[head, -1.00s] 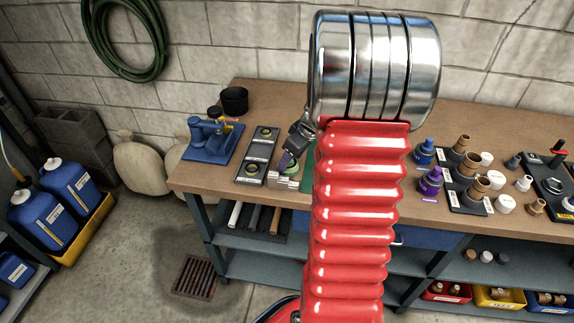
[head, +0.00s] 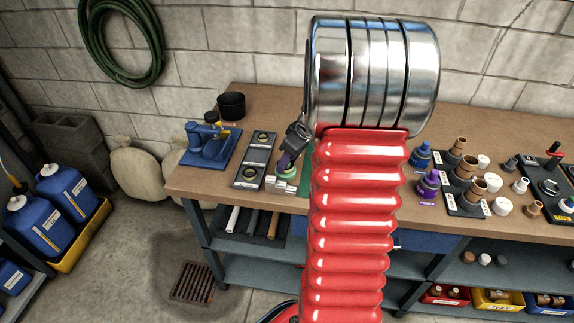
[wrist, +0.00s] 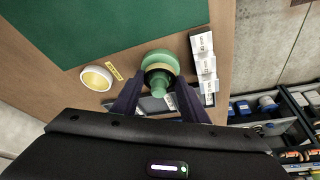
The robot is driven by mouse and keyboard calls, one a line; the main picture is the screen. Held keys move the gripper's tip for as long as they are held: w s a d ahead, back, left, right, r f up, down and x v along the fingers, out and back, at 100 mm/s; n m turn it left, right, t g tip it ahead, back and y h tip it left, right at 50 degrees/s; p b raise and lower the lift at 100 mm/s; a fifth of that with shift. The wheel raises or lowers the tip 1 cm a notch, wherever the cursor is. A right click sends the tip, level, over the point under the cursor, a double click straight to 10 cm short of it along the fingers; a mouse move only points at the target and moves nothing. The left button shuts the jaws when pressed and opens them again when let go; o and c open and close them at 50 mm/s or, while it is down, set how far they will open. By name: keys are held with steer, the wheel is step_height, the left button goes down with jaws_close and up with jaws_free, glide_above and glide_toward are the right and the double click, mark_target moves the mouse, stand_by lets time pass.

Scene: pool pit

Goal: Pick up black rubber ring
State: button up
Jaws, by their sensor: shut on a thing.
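My gripper (wrist: 168,110) has its two dark purple fingers closed around a green stepped fitting (wrist: 160,60) with a tan band, in the wrist view. In the head view my gripper (head: 288,162) is low over the bench's left part, with the green fitting (head: 287,172) at its tips. I cannot tell whether a black rubber ring is on the fitting; the fingers cover part of it. White labelled blocks (wrist: 203,60) stand close beside the fitting. Two round pieces with brass-coloured centres sit on a dark plate (head: 255,158) left of my gripper.
The wooden bench (head: 215,185) carries a blue vise-like tool (head: 208,145) and a black cup (head: 231,105) at left. Purple and blue bottles (head: 428,185) and brown fittings stand at right. A yellow-white ring (wrist: 97,78) lies near a green mat (wrist: 120,30).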

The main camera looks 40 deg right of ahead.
step_height(320, 180, up, 9)
stand_by(0.3)
steer(key=shift+f, duration=0.1)
stand_by(0.5)
steer(key=shift+m+h, duration=0.3)
steer(key=shift+m, duration=0.4)
steer(key=w+a+f, duration=0.2)
steer(key=a, duration=0.3)
steer(key=w+a+f, duration=0.1)
steer(key=w+a, duration=0.2)
steer(key=a, duration=0.2)
steer(key=w+a+f, duration=0.2)
steer(key=w+a, duration=0.1)
steer(key=a, duration=0.2)
steer(key=shift+w+f, duration=0.1)
steer(key=shift+f, duration=0.25)
steer(key=w+a+f, duration=0.1)
steer(key=a+f, duration=0.1)
steer(key=a, duration=0.6)
steer(key=w+a+f, duration=0.2)
steer(key=a, duration=0.7)
steer(key=shift+w+m, duration=0.25)
steer(key=shift+m, duration=0.05)
steer(key=shift+s+a, duration=0.1)
steer(key=shift+s, duration=0.05)
